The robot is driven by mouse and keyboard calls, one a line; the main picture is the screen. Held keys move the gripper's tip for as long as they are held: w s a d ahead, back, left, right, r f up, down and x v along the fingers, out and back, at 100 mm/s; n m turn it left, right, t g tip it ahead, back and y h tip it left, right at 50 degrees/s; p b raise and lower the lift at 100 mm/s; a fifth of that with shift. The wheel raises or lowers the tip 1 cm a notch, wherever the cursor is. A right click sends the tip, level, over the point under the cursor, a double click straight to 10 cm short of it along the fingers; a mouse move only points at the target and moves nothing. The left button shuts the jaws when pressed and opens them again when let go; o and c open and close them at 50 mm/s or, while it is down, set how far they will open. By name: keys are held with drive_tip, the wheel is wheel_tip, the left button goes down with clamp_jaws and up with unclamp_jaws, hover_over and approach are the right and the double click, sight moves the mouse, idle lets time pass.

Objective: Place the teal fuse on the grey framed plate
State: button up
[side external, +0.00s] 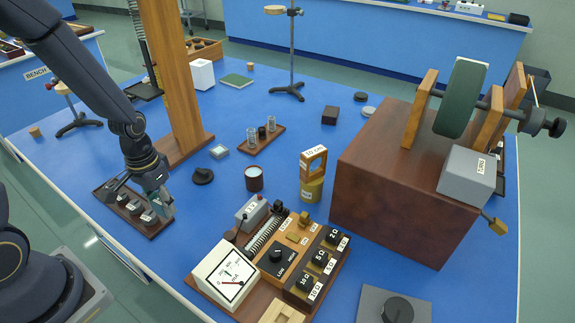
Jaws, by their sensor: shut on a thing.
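My gripper (160,207) is at the left of the blue table, pointing down at the right end of a dark wooden tray (153,231) with several round dark pieces with pale tops. It is shut on a small piece low at the tray; a teal tint shows around the fingers, and I take the piece to be the teal fuse. Its outline is mostly hidden by the fingers, and I cannot tell whether it touches the tray.
A tall wooden post (168,70) stands behind my gripper. A black knob-like piece (203,176) and a dark red cup (254,179) are near the plate. A rack with glass tubes (262,138) is right of it. A meter board (226,276) fills the front.

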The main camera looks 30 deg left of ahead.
drive_tip(key=shift+s, duration=0.1)
drive_tip(key=shift+r, duration=0.15)
drive_tip(key=w+a+r+m, duration=0.1)
drive_tip(key=w+a+r, duration=0.2)
drive_tip(key=w, duration=0.6)
hover_over(219, 150)
drive_tip(key=s, duration=0.1)
wheel_tip(219, 150, down, 7)
drive_tip(key=shift+s+d+r, duration=0.1)
drive_tip(key=shift+r, duration=0.1)
drive_tip(key=shift+w+f, duration=0.45)
drive_tip(key=shift+w, duration=0.05)
drive_tip(key=shift+w+a+f, duration=0.15)
drive_tip(key=shift+a+f, duration=0.05)
drive_tip(key=shift+f, duration=1.55)
